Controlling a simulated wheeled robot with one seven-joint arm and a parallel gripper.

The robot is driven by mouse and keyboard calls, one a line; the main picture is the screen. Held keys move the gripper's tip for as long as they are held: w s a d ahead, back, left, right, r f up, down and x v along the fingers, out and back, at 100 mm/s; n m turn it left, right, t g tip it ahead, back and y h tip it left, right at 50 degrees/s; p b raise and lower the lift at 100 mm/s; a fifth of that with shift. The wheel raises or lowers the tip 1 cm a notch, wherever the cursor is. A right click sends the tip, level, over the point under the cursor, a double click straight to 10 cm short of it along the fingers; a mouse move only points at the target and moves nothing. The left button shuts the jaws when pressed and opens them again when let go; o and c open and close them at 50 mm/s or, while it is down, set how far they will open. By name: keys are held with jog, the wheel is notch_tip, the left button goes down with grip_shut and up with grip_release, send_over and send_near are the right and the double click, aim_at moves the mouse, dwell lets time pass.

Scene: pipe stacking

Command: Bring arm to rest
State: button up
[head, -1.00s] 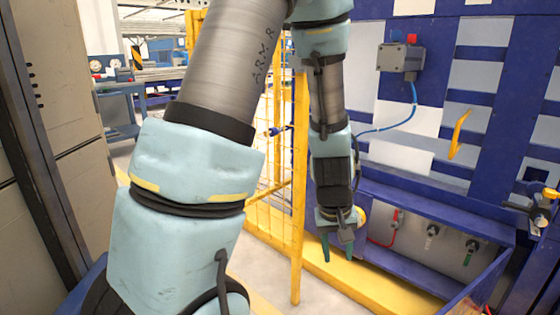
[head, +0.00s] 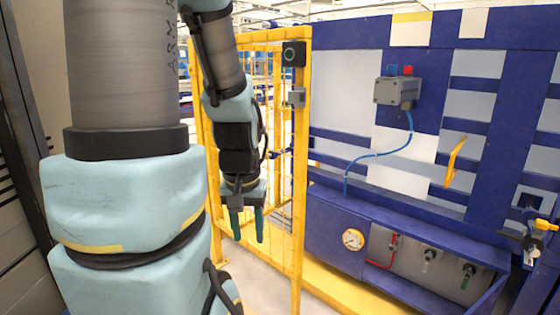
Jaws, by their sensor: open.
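My gripper (head: 248,226) hangs at the end of my arm left of centre in the head view, pointing down. Its two dark green fingers are apart, and nothing shows between them. It hangs in front of the yellow mesh fence (head: 299,170), and I cannot tell how near the fence it is. My large arm links fill the left side of the view.
A blue panel wall (head: 345,90) with a grey box (head: 396,90) and blue cable stands right. Below is a blue bench (head: 330,228) with a round gauge (head: 352,239) and several valves. A yellow floor beam (head: 345,291) runs along its foot. A grey cabinet (head: 20,150) stands left.

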notch_tip(320, 180, up, 14)
jog(key=p, duration=1.2)
jog(key=shift+d, duration=0.1)
